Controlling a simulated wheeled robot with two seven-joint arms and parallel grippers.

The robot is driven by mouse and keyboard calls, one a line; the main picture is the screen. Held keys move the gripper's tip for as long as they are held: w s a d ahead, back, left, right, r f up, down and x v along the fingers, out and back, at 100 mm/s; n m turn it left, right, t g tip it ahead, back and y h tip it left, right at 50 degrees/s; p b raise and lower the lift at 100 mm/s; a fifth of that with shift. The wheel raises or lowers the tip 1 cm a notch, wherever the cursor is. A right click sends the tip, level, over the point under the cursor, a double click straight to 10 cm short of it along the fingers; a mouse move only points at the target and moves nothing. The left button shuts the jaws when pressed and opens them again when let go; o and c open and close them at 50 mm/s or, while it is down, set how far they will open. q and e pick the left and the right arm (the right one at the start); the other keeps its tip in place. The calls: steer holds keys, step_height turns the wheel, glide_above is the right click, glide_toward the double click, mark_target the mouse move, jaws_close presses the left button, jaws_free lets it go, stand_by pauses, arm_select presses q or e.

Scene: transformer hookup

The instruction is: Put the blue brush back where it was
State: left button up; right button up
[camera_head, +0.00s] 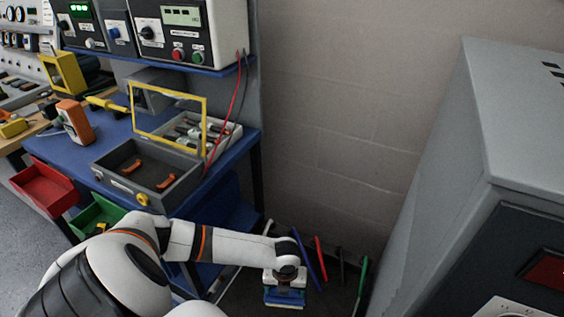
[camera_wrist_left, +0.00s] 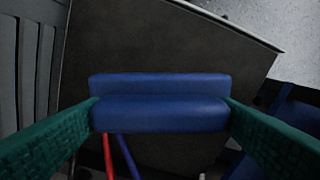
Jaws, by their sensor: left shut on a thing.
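My left gripper (camera_head: 285,299) reaches down into the gap between the blue bench and the grey cabinet in the head view. In the left wrist view its two green fingers are shut on a blue, rounded block, which I take to be the blue brush (camera_wrist_left: 160,112). The block spans the width between the fingertips. In the head view the gripper hides most of what it holds. A blue stick (camera_head: 309,260) leans beside a red stick (camera_head: 320,258), just right of the gripper. My right gripper is not in view.
A dark stick and a green stick (camera_head: 360,285) stand farther right along the wall. The grey cabinet (camera_head: 440,170) bounds the gap on the right. The blue bench (camera_head: 240,146) bounds it on the left, with a grey tray (camera_head: 120,182) near its front edge.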

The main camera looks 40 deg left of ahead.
arm_select(q)
steer(key=shift+s+a, duration=0.1)
steer(key=shift+a, duration=0.3)
step_height(320, 180, down, 5)
steer(key=shift+f+b, duration=0.1)
steer(key=shift+b, duration=0.3)
step_height(320, 180, down, 4)
steer(key=shift+f+b, duration=0.1)
steer(key=shift+b, duration=0.3)
steer(key=shift+f, duration=0.25)
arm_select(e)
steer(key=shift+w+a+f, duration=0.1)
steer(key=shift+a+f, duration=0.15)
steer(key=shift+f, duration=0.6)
arm_select(q)
steer(key=shift+f, duration=0.15)
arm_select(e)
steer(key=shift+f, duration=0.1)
arm_select(q)
steer(key=o, duration=1)
steer(key=shift+o, duration=0.2)
